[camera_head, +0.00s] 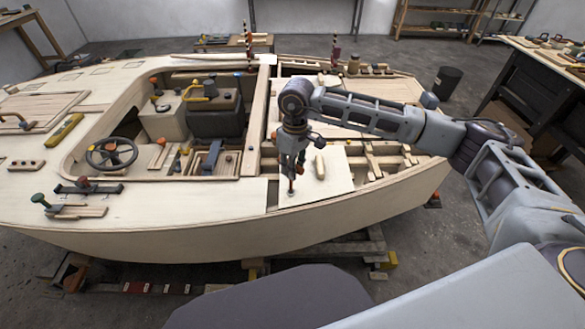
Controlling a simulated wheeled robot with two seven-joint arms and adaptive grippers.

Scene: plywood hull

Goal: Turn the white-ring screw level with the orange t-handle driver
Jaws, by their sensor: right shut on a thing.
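My right gripper (293,166) reaches in from the right and points down over a pale plywood panel (318,186) on the near side of the hull. It is shut on the orange t-handle driver (291,183), of which only a small reddish part and a thin shaft show below the fingers. The driver stands about upright, its lower end at or just above the panel near the hull's edge. The white-ring screw cannot be made out; it is too small or hidden at the driver's tip. My left gripper is not in view.
The plywood hull (190,243) fills the middle, resting on wooden blocks. A steering wheel (112,154), a yellow level (64,130) and a dark-handled tool (42,200) lie to the left. A pale peg-like piece (320,166) stands just right of my gripper. Open framing lies beyond the panel's right side.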

